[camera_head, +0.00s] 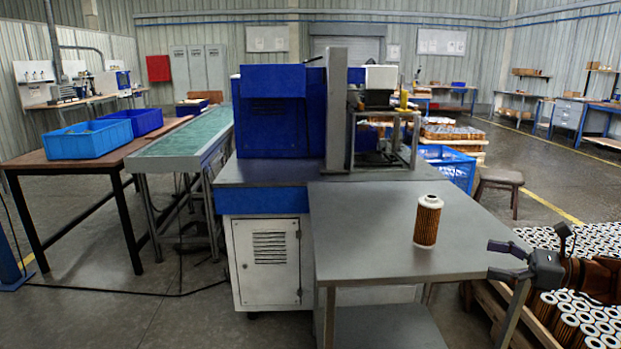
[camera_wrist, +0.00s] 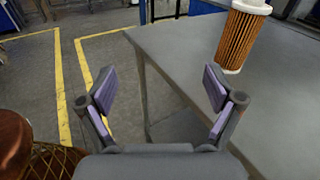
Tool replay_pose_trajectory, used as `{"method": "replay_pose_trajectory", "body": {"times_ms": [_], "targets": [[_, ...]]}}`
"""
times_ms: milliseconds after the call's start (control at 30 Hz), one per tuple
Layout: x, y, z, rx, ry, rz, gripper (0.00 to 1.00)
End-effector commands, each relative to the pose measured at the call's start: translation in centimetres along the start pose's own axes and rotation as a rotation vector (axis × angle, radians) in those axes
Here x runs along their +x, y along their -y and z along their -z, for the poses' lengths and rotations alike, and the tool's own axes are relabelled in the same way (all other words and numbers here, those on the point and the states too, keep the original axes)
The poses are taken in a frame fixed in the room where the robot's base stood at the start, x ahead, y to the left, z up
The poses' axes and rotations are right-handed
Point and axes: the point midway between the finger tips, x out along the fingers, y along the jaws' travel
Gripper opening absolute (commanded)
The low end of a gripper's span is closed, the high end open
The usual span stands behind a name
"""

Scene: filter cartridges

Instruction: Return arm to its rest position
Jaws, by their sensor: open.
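My gripper (camera_head: 505,262) is at the lower right of the head view, by the right edge of the grey table (camera_head: 370,235). Its fingers are spread and hold nothing. In the wrist view my gripper (camera_wrist: 158,92) shows two separated fingers with purple pads. A filter cartridge (camera_head: 427,222), orange-brown and pleated with a white cap, stands upright on the table, left of the gripper and apart from it. The cartridge (camera_wrist: 241,38) also shows at the upper right of the wrist view, beyond the right finger.
A pallet of several filter cartridges (camera_head: 575,322) lies at the lower right, under and beside my arm. A blue machine (camera_head: 272,125) stands behind the table. A stool (camera_head: 500,178) and a blue crate (camera_head: 450,168) stand behind right. Open floor shows at the left front.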

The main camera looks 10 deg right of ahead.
Motion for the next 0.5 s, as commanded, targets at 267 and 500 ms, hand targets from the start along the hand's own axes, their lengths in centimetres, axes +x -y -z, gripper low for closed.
{"method": "replay_pose_trajectory", "body": {"times_ms": [267, 500], "targets": [[6.5, -3.9, -1.0, -0.097, -0.074, -0.151, 0.91], [14.2, -11.6, -1.2, -0.266, -0.191, -0.388, 0.91]]}}
